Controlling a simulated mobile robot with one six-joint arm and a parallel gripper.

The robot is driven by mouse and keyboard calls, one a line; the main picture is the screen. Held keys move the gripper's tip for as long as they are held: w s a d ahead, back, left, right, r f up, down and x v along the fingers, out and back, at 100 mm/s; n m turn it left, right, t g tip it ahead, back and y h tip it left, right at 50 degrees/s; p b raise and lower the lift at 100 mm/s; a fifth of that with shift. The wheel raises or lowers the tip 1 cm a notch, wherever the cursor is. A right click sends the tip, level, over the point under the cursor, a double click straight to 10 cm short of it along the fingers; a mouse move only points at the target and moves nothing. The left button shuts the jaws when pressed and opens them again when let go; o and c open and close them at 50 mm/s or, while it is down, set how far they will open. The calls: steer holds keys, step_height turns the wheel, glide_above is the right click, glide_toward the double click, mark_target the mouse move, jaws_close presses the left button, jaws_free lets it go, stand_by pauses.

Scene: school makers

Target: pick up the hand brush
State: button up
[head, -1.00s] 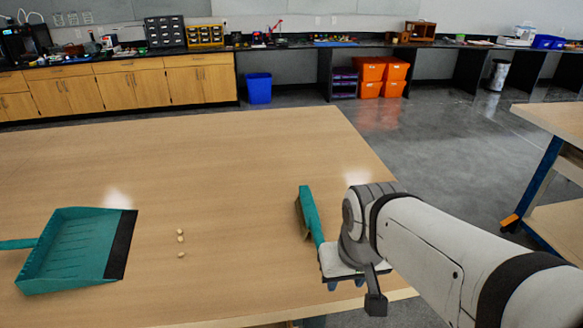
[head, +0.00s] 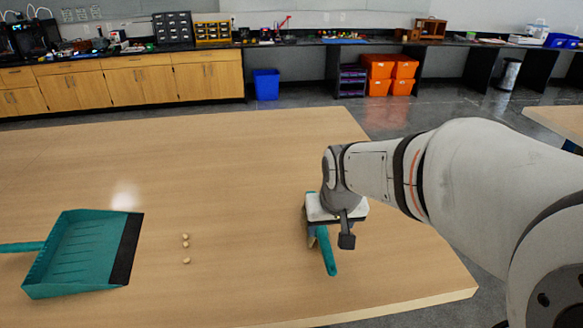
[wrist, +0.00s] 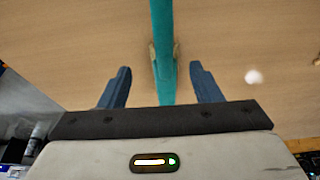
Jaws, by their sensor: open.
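The teal hand brush (head: 328,254) lies on the table near its right end, partly hidden under my gripper and wrist in the head view. In the wrist view the brush (wrist: 162,45) runs up the middle of the picture, with a little tan bristle showing at its sides. My gripper (wrist: 160,78) is open. Its two blue fingers stand one on each side of the brush, with gaps between them and it. The fingertips are mostly hidden in the head view.
A teal dustpan (head: 78,257) with a black lip lies at the table's left. Several small beige bits (head: 186,241) lie between it and the brush. The wooden table (head: 230,165) is otherwise clear. A blue bin (head: 266,84) stands on the floor beyond.

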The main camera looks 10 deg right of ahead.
steer(key=shift+t, duration=0.3)
steer(key=w, duration=0.6)
steer(key=shift+w+f+p, duration=0.2)
steer(key=shift+f+p, duration=0.1)
steer(key=shift+f, duration=0.1)
steer(key=shift+w+f, duration=0.2)
steer(key=shift+w, duration=0.1)
steer(key=x, duration=0.3)
steer(key=p+x, duration=0.1)
steer(key=x, duration=0.3)
steer(key=shift+w+a+f, duration=0.1)
steer(key=shift+a+f, duration=0.05)
steer(key=shift+a, duration=0.05)
steer(key=shift+c, duration=0.6)
steer(key=c, duration=1.1)
